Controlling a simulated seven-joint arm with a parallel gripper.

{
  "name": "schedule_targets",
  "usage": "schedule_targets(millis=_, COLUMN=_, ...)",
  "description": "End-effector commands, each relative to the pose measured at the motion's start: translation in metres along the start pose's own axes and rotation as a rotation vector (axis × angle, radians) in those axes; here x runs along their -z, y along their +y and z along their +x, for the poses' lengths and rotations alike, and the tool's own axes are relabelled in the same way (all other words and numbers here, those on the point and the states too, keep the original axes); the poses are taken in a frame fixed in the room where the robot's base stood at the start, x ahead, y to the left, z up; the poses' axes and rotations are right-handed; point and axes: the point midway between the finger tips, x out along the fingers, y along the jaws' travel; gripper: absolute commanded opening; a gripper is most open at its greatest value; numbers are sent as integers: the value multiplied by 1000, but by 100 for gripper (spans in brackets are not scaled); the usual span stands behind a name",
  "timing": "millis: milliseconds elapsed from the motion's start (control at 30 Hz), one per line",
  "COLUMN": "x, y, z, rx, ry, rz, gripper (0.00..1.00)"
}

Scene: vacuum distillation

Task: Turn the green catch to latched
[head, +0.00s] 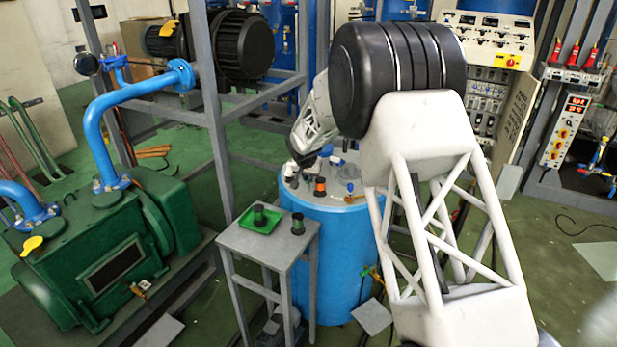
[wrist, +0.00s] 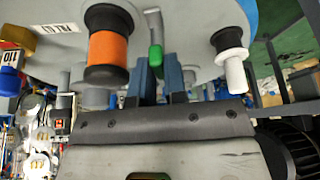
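The green catch (wrist: 156,58) shows in the wrist view as a small upright green piece at the end of a grey bent lever, on the pale round lid (wrist: 200,40) of a blue tank (head: 325,255). My gripper (wrist: 160,68) has its two blue-grey fingers close on either side of the catch's lower end. A narrow gap shows between the fingers, and I cannot tell whether they touch the catch. In the head view my gripper (head: 305,167) is low over the tank lid, and the catch cannot be made out there.
A black spool-like fitting with an orange band (wrist: 108,45) stands left of the fingers. A black and white fitting (wrist: 231,55) is to the right. A grey stand (head: 270,250) with a green tray (head: 248,226) stands beside the tank. A green pump (head: 110,255) is farther left.

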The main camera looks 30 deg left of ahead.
Motion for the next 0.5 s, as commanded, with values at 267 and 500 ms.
schedule_targets(millis=267, x=0, y=0, z=0, rx=8, ry=-1, rz=-17, gripper=0)
schedule_targets(millis=500, x=0, y=1, z=0, rx=38, ry=-2, rz=-92, gripper=0)
